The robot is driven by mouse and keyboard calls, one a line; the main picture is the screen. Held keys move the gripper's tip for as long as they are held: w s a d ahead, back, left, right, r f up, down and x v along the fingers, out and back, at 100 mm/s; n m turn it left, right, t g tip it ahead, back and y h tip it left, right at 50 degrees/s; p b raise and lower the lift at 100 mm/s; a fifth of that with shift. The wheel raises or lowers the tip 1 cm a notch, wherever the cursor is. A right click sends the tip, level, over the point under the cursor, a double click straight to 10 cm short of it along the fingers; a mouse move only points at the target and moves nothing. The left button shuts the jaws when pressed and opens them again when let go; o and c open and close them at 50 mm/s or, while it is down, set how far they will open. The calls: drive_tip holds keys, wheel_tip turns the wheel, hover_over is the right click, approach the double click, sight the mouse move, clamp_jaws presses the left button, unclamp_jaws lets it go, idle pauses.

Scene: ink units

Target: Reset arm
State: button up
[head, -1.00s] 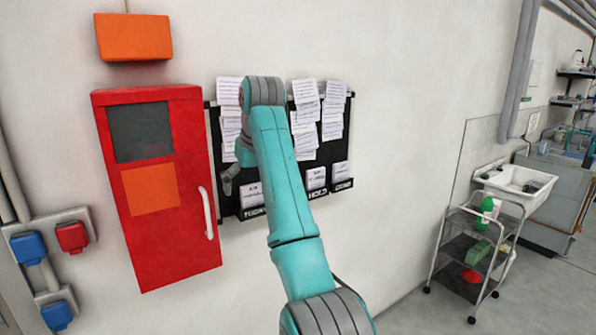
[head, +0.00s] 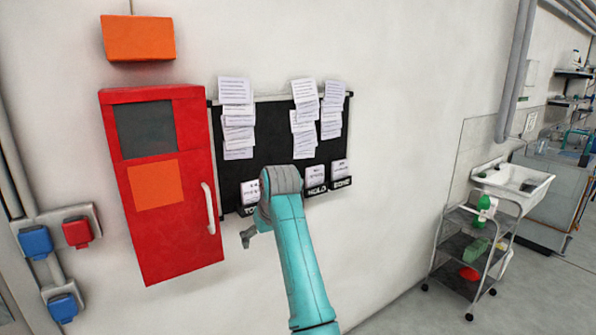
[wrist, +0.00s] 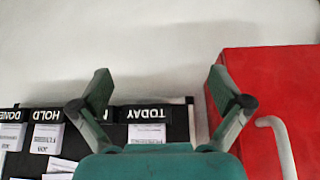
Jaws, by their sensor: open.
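My arm reaches up in front of the wall in the head view, with my gripper (head: 247,238) just below the board's lower left corner. In the wrist view my gripper (wrist: 160,92) shows two fingers spread wide with nothing between them. The black board (head: 270,135) hangs on the wall and carries several hanging paper sheets and a row of card pockets along its bottom. The wrist view shows the labels TODAY (wrist: 146,113), HOLD and DONE upside down. My arm hides part of the pocket row in the head view.
A red cabinet (head: 190,235) with a white handle is on the wall left of the board. An orange box (head: 138,38) is above it. Blue and red sockets (head: 77,232) are at the far left. A trolley (head: 455,248) and sink stand at the right. The wall between is bare.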

drive_tip(key=s+d+f+m+t, duration=0.1)
drive_tip(key=s+d+f, duration=0.15)
drive_tip(key=f, duration=0.55)
drive_tip(key=s+d+f, duration=0.2)
drive_tip(key=d+f, duration=0.1)
drive_tip(key=f, duration=0.6)
drive_tip(key=s+d+f+m+t, duration=0.1)
drive_tip(key=s+d+f, duration=0.15)
drive_tip(key=f, duration=0.55)
drive_tip(key=s+d+f+m+t, duration=0.1)
drive_tip(key=s+d+f, duration=0.4)
drive_tip(key=s+f, duration=0.3)
drive_tip(key=s+d+f+t, duration=0.2)
drive_tip(key=s+d+f, duration=0.4)
drive_tip(key=s, duration=0.5)
drive_tip(key=s+d+r+m+t+h, duration=0.1)
drive_tip(key=s+d, duration=0.2)
drive_tip(key=s, duration=0.8)
drive_tip(key=s+d+r+m+t+h, duration=0.1)
drive_tip(key=s+d, duration=0.2)
drive_tip(key=s, duration=0.9)
drive_tip(key=s+d+r+t, duration=0.2)
drive_tip(key=s+r, duration=1.5)
drive_tip(key=shift+s+m+t+h, duration=0.3)
drive_tip(key=shift+m+h, duration=0.1)
